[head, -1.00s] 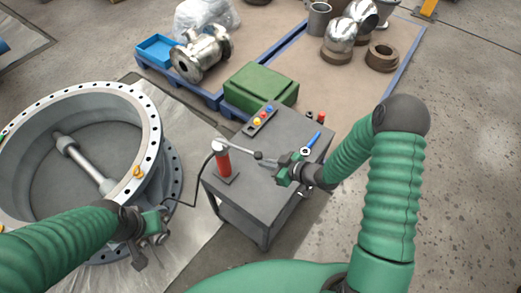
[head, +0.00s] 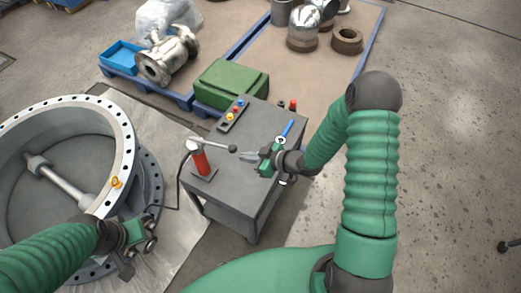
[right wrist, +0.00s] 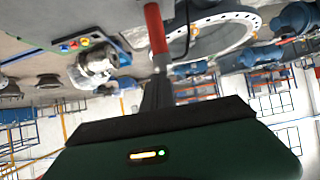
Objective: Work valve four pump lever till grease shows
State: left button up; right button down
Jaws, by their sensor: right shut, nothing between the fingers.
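The grease pump has a red cylinder (head: 200,162) standing on a grey cart (head: 222,188). Its pale lever (head: 212,146) sticks out to the right and ends in a dark knob. My right gripper (head: 243,155) is shut and empty, its tips just beside that knob. In the right wrist view the red cylinder (right wrist: 155,28) shows beyond the dark fingers (right wrist: 157,92). A large flanged valve ring (head: 128,150) with a shaft across it lies at the left; no number is readable. An orange-yellow fitting (head: 116,183) sits on its rim. My left gripper (head: 148,232) is near the flange; its jaws are unclear.
A dark hose (head: 168,208) runs from the pump towards the valve. On the cart are a button box (head: 232,115) and a blue-handled tool (head: 287,130). A green box (head: 231,84) and a metal valve body (head: 168,55) stand behind.

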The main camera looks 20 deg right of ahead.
jog(key=v, duration=1.5)
